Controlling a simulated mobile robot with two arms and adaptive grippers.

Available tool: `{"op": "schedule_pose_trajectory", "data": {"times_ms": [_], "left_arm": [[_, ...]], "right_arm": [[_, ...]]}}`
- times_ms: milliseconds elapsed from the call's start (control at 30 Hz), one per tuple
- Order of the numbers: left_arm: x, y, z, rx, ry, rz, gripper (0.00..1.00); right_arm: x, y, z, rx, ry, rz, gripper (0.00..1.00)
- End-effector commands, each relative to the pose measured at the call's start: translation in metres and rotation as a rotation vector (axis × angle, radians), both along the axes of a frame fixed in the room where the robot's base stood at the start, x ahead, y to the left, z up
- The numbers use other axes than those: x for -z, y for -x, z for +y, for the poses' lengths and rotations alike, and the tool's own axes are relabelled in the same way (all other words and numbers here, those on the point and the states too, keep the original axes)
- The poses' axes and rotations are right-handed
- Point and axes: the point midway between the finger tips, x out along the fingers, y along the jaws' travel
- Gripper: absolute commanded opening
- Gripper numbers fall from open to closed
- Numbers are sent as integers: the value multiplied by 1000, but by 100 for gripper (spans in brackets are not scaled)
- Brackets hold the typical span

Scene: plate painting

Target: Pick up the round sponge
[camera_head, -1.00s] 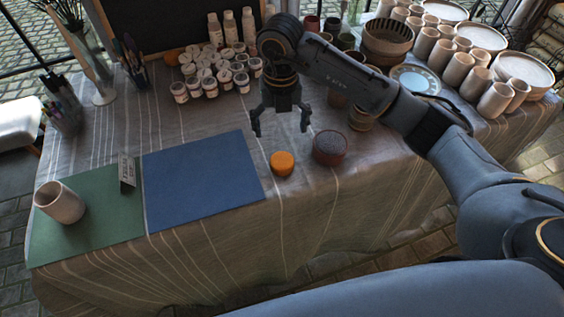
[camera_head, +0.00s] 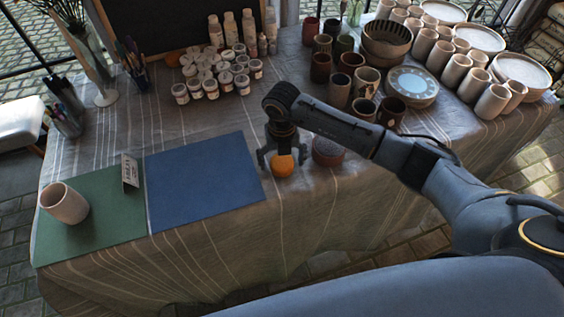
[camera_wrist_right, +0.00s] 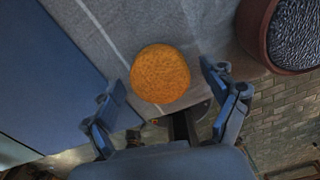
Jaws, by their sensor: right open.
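The round orange sponge (camera_head: 283,167) sits on the cloth near the table's front edge, just right of the blue mat. My right gripper (camera_head: 282,160) is directly above it, pointing down, with its fingers spread to either side of the sponge. In the right wrist view the sponge (camera_wrist_right: 160,74) lies ahead of and between the two open fingers (camera_wrist_right: 168,108). I see no finger clearly touching it. My left gripper does not show in the head view.
A dark red bowl (camera_head: 328,152) with dark bumpy contents stands close to the right of the sponge. The blue mat (camera_head: 203,180) lies to the left, then a green mat (camera_head: 100,232) with a beige cup (camera_head: 64,203). Paint jars (camera_head: 212,88) stand farther back.

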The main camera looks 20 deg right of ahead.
Motion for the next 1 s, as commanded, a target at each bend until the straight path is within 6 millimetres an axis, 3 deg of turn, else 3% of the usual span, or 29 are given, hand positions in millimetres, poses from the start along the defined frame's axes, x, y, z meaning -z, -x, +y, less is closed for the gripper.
{"op": "schedule_pose_trajectory", "data": {"times_ms": [233, 467, 833, 1000], "left_arm": [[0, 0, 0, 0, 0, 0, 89], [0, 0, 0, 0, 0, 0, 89], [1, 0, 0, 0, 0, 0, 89], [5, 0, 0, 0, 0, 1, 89]], "right_arm": [[2, 0, 0, 0, 0, 0, 86], [2, 0, 0, 0, 0, 0, 40], [0, 0, 0, 0, 0, -1, 39], [-11, -1, 0, 1, -1, -3, 39]]}}
